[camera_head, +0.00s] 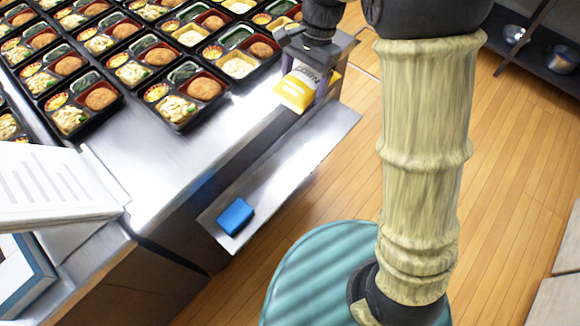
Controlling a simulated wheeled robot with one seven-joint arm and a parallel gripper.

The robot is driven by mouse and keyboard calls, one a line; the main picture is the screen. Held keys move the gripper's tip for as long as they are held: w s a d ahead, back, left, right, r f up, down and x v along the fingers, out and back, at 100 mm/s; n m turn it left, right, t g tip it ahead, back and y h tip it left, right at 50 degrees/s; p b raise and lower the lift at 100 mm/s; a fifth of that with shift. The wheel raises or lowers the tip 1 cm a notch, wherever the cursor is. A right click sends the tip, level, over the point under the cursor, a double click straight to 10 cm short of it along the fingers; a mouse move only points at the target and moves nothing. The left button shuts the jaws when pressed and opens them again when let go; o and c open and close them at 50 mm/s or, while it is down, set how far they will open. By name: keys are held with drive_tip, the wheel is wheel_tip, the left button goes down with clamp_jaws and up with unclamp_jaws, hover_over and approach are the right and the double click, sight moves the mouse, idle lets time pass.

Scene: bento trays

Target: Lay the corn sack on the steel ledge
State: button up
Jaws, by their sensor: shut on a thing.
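The corn sack (296,90) is a small yellow and white bag with dark lettering. My gripper (304,72) is shut on it and holds it near the counter's right edge; its fingers are partly hidden by the wrist. The steel ledge (283,165) is a narrow shelf along the counter's side, lower than the counter top. The sack appears above the ledge's far end; I cannot tell the height of the gap between them.
A blue block (235,216) lies on the ledge's near end. The ledge's middle is clear. Several bento trays (176,128) cover the steel counter (150,170). A white printed board (50,185) stands at the left. Metal bowls (560,59) sit on a dark shelf at the upper right.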

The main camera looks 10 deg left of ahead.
drive_tip(key=b, duration=0.3)
hover_over(297, 158)
drive_tip(key=w, duration=0.1)
drive_tip(key=f, duration=2.4)
drive_tip(key=shift+d, duration=0.25)
drive_tip(key=shift+f+b, duration=0.5)
drive_tip(key=shift+f, duration=1.5)
drive_tip(key=shift+f, duration=0.2)
drive_tip(key=o, duration=0.9)
